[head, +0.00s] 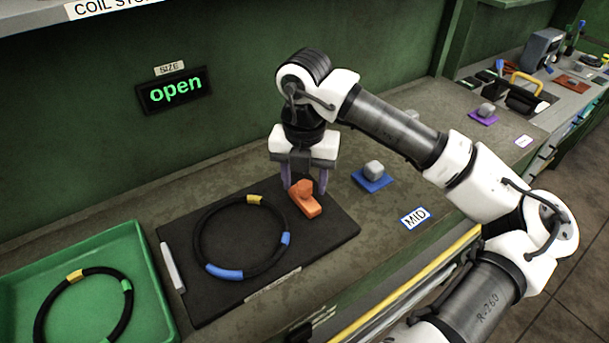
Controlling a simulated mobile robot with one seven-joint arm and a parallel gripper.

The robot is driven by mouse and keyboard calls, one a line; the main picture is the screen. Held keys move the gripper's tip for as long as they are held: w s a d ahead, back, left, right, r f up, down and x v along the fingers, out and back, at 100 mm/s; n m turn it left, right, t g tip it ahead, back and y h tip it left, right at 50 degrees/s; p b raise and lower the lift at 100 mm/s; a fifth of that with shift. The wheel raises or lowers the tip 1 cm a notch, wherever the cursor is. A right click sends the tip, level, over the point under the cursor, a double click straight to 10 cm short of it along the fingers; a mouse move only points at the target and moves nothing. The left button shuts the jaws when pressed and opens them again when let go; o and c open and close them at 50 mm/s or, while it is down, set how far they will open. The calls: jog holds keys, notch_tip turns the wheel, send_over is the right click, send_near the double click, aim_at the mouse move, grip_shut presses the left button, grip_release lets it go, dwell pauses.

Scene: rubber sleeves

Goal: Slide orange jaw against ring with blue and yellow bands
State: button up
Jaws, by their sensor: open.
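The orange jaw (305,202) sits on the right part of a black mat (329,240). A black ring with blue and yellow bands (204,225) lies flat on the mat, just left of the jaw. Its yellow band is at the top, with blue bands at the lower left and right. The jaw looks close to the ring's right side; I cannot tell whether they touch. My gripper (305,188) points down over the jaw, its two purple fingers apart on either side of the jaw's knob.
A green tray (143,262) at lower left holds another ring with yellow and green bands (122,322). A white bar (172,267) lies along the mat's left edge. A grey block on a blue base (372,176) stands right of the mat. A wall display (175,91) reads "open".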

jog(key=shift+c, duration=0.3)
grip_shut()
jog(key=s+a+b, duration=0.1)
jog(key=a+b, duration=0.1)
jog(key=s+a+b, duration=0.1)
jog(key=a+b, duration=0.1)
jog(key=shift+s+a+f, duration=0.1)
jog(key=shift+s+f, duration=0.05)
jog(key=shift+s, duration=0.2)
jog(key=shift+s+a, duration=0.25)
jog(key=shift+a, duration=0.1)
jog(key=shift+o, duration=0.3)
grip_release()
jog(key=shift+r, duration=0.2)
notch_tip(320, 180, up, 14)
jog(key=b, duration=0.2)
jog(key=shift+f, duration=0.15)
